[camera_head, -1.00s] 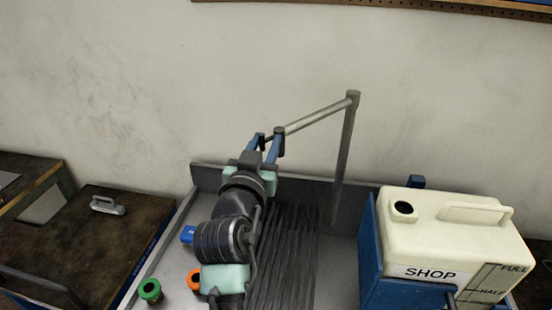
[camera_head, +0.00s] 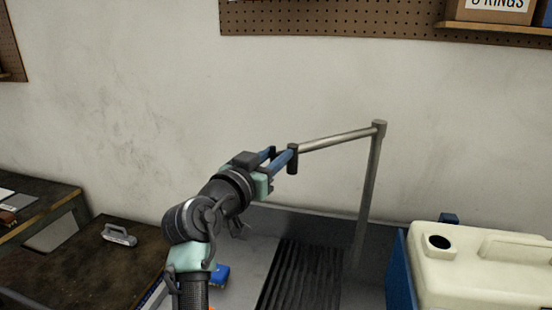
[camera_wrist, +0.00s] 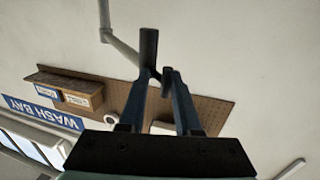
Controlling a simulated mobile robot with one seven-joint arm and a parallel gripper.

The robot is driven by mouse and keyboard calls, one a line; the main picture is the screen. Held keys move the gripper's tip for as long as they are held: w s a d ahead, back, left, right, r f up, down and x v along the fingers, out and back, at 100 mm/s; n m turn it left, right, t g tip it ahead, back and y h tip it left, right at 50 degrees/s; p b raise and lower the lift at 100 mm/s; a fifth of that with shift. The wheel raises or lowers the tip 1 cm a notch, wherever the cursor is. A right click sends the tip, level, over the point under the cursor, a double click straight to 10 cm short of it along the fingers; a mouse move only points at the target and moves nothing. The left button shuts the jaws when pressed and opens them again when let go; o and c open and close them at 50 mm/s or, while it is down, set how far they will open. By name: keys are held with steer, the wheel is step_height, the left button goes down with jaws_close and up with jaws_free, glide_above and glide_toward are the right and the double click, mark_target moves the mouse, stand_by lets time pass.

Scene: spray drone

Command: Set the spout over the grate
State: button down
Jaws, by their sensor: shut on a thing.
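The spout (camera_head: 340,138) is a thin grey metal pipe reaching left from the top of an upright post behind the tray, with a dark nozzle at its free end. My gripper (camera_head: 284,157) is shut on the nozzle end. The wrist view shows my blue fingers (camera_wrist: 159,80) closed at the dark nozzle, with the pipe (camera_wrist: 122,47) running off to the upper left. The grate (camera_head: 302,274) is a dark slatted panel in the grey tray, lower down. In the head view the nozzle appears above and slightly left of the grate's far end; I cannot tell whether it is over it.
A cream jug (camera_head: 480,265) stands in a blue holder at the right. A blue object (camera_head: 220,275) lies left of the grate, partly behind my arm. A dark bench (camera_head: 90,260) with a grey handle-like piece (camera_head: 118,235) is at the left. A wall stands close behind.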

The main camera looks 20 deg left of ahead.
steer(key=shift+a+r+y, duration=0.3)
steer(key=shift+a+r, duration=0.2)
steer(key=shift+a, duration=0.15)
steer(key=c, duration=0.9)
jaws_free()
steer(key=shift+o, duration=0.5)
steer(key=shift+w+a+f, duration=0.15)
steer(key=shift+d, duration=0.25)
steer(key=s+a+b, duration=0.2)
steer(key=s+b, duration=0.1)
steer(key=s, duration=1)
steer(key=shift+f, duration=0.35)
